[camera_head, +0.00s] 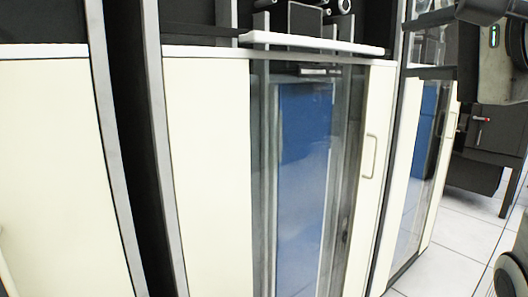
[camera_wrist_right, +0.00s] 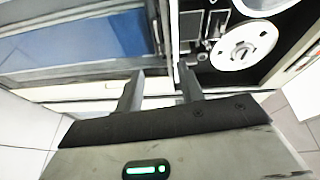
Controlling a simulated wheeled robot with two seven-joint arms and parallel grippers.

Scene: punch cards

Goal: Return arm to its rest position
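My right gripper (camera_head: 428,46) is at the upper right of the head view, with its fingers pointing left in front of the cabinets. In the right wrist view my right gripper (camera_wrist_right: 160,76) shows two dark fingers spread apart with nothing between them. Beyond the fingertips are a cabinet's pale edge and glass front. I cannot tell how far the fingertips are from the cabinet. My left gripper is not in view.
Tall cream cabinets (camera_head: 210,170) fill the head view, with a blue-backed glass panel (camera_head: 305,170) and a door handle (camera_head: 370,155). A white shelf (camera_head: 310,42) juts out. A tape reel (camera_wrist_right: 243,45) shows in the wrist view. White tiled floor (camera_head: 465,240) lies at right.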

